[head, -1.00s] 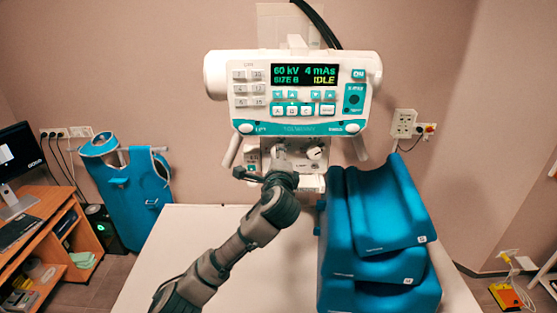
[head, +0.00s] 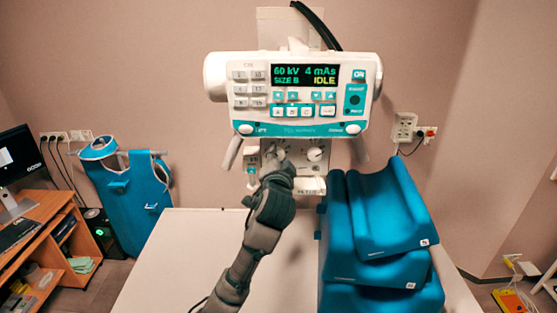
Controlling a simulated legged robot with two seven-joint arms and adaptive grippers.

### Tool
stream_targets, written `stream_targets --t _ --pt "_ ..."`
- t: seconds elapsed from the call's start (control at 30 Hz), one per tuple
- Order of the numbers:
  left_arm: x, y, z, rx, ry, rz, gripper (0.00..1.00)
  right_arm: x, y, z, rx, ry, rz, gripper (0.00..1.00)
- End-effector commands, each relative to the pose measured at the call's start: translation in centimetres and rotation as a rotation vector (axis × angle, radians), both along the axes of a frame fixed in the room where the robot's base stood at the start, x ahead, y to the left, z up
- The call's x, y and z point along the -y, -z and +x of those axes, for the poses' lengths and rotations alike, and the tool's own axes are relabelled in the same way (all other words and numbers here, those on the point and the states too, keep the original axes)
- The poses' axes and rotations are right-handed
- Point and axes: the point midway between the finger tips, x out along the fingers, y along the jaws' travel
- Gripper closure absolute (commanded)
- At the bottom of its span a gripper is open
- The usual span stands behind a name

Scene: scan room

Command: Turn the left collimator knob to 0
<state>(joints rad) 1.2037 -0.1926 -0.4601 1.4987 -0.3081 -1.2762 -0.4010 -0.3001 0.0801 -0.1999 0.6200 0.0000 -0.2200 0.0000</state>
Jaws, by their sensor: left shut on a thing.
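The X-ray head (head: 294,100) hangs at the wall, its display reading 60 kV, 4 mAs, SIZE B and IDLE. Below it is the collimator panel (head: 296,164) with two knobs. The right knob (head: 316,154) is pale, with dial marks around it, and is free. The left knob (head: 279,154) is mostly hidden by my left gripper (head: 274,163), which is shut on it from the front and below. The knob's pointer and the number it shows cannot be read. My right gripper is not in view.
A white table (head: 190,255) lies below the head. Blue stacked cushions (head: 375,240) stand on its right side, close to the collimator. A blue apron (head: 132,198) hangs at the left, beside a desk (head: 35,245) with a monitor. The table's left part is clear.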

Motion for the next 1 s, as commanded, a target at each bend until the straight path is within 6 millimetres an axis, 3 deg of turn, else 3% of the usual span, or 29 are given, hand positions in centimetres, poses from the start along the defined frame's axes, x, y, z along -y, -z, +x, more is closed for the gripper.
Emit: stream_targets --t 0.1,1.0 --pt "0.19 0.90 0.14 -0.020 0.002 -0.112 0.97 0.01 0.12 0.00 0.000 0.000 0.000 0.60" --pt "0.22 0.97 0.23 -0.021 -0.006 -0.899 0.97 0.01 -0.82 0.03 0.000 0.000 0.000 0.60"
